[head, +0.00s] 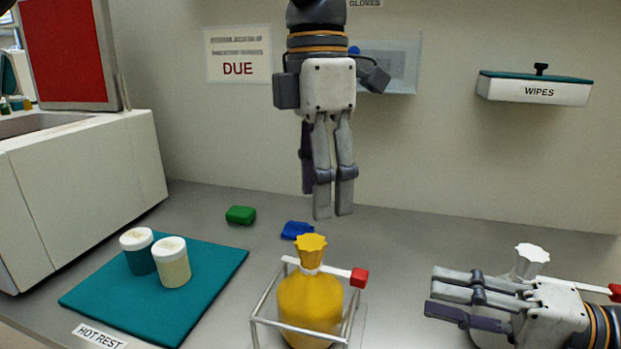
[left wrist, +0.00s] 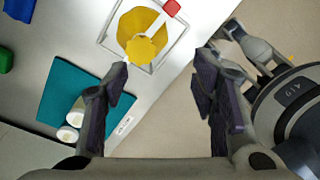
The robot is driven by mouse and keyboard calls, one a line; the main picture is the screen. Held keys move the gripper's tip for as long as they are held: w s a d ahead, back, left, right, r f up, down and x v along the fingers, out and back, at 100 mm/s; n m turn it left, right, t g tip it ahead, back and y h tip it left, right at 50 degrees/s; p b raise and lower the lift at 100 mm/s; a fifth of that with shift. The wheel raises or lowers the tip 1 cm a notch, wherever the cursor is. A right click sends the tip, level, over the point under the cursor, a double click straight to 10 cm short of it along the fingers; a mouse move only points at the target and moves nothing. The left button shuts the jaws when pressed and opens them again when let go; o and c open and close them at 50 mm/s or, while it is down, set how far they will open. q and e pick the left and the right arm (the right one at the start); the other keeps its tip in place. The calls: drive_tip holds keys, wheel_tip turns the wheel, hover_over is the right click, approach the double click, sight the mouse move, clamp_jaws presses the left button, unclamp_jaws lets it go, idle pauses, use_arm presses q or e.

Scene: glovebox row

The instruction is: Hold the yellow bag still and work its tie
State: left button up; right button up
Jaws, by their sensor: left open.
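The yellow bag (head: 311,304) stands upright in a wire frame (head: 254,325), with its gathered top (head: 311,249) up. A pale tie (head: 333,270) crosses its neck and ends in a red tab (head: 359,278). My left gripper (head: 333,215) points down above and slightly behind the bag, open and empty, clear of it. In the left wrist view the bag (left wrist: 130,20) and red tab (left wrist: 172,8) lie beyond the spread fingers (left wrist: 162,85). My right gripper (head: 430,300) lies low at the right, fingers pointing left, apparently open and empty.
A white bag top (head: 529,259) with another red tab (head: 615,292) shows behind my right gripper. A teal mat (head: 215,270) holds two lidded jars (head: 172,262) at the left. Green (head: 240,215) and blue (head: 297,230) pieces lie behind. A wipes box (head: 534,90) is on the wall.

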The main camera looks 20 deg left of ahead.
sight(310, 242)
use_arm(q)
drive_tip(key=shift+w+a+r, duration=0.15)
drive_tip(key=shift+w+a, duration=0.3)
drive_tip(key=shift+a, duration=0.25)
drive_tip(key=shift+w+a+f+n+t+y, duration=0.15)
drive_tip(key=shift+a+f+n+t+y, duration=0.05)
drive_tip(key=shift+f+n+t+y, duration=0.1)
wheel_tip(310, 242, down, 12)
drive_tip(key=shift+r, duration=0.25)
clamp_jaws()
